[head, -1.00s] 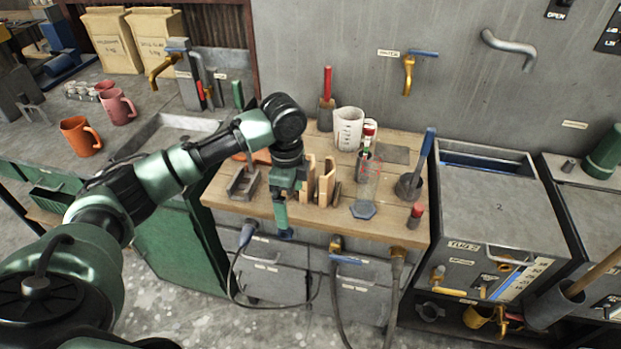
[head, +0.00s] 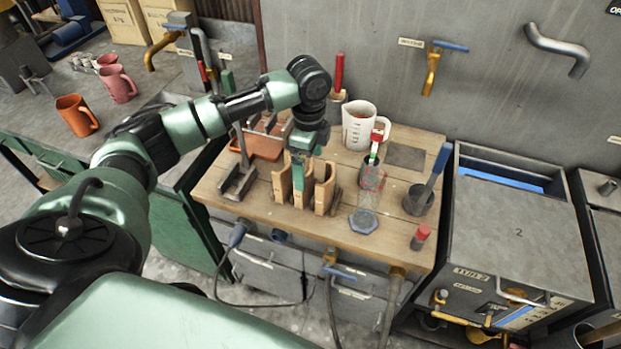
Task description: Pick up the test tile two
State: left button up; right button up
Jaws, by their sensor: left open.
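Several tan upright pieces stand in a row on the wooden table (head: 275,220). They look like the test tiles: a left one (head: 282,183), a middle one (head: 303,195) and a right one (head: 325,190). No number can be read on them, so I cannot tell which is test tile two. My left gripper (head: 299,178) points down over the row, at the middle piece. It is open and partly covers that piece. I cannot tell whether the jaws touch it. My right gripper is not in view.
A grey metal stand (head: 238,184) is left of the row. A glass cylinder (head: 364,207) with a hexagonal base, a white measuring jug (head: 358,128), a mortar with blue-handled pestle (head: 418,199) and a red-capped bottle (head: 421,236) are to the right. The table's front edge is clear.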

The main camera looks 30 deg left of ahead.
pick_arm(q)
jog(key=f+p, duration=0.1)
jog(key=f, duration=0.3)
jog(key=shift+s+a+f+p, duration=0.2)
jog(key=shift+p, duration=0.15)
jog(key=shift+w+f, duration=0.15)
jog(key=shift+f, duration=0.35)
jog(key=c, duration=1.6)
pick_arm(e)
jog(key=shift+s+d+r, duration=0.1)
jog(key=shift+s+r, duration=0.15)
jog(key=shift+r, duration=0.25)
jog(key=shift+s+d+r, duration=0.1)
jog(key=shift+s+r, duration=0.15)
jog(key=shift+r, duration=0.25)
